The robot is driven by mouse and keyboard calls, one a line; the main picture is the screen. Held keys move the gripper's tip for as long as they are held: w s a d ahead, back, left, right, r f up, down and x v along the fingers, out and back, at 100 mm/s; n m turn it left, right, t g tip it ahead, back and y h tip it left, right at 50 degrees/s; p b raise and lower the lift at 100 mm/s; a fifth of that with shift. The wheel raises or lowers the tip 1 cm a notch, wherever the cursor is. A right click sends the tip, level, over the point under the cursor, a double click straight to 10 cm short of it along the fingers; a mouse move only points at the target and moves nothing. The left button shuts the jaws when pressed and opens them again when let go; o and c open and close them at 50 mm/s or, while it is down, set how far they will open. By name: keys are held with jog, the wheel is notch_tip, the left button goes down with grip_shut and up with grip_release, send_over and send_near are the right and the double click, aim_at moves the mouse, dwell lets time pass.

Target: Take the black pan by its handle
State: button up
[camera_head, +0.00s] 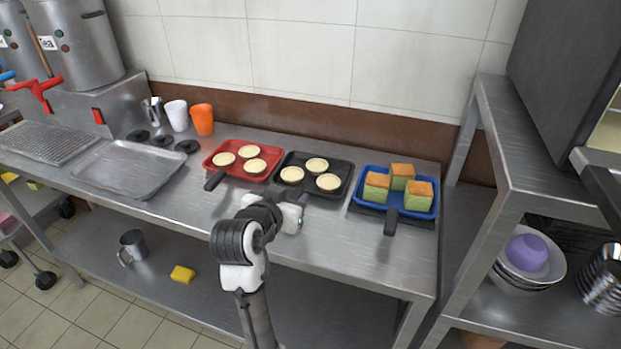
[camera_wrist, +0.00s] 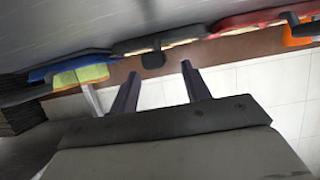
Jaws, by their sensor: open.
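The black pan (camera_head: 343,171) lies on the steel counter between a red and a blue pan, with several pale round cakes in it. In the head view its handle is hidden by my arm and gripper (camera_head: 290,199). In the wrist view the black pan (camera_wrist: 130,46) is seen edge-on, with its dark handle (camera_wrist: 153,60) pointing towards me. My gripper (camera_wrist: 160,70) is open and empty. The handle appears between the line of the two fingertips, ahead of them; I cannot tell the exact gap.
The red pan (camera_head: 235,171) with pale cakes is left of the black pan. The blue pan (camera_head: 366,194) with green-orange cake blocks is to the right. An orange cup (camera_head: 202,119) and white cup (camera_head: 177,115) stand further left. The wall is close behind; the front counter is clear.

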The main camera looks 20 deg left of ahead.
jog(key=shift+x, duration=1.45)
jog(key=shift+r, duration=0.1)
grip_shut()
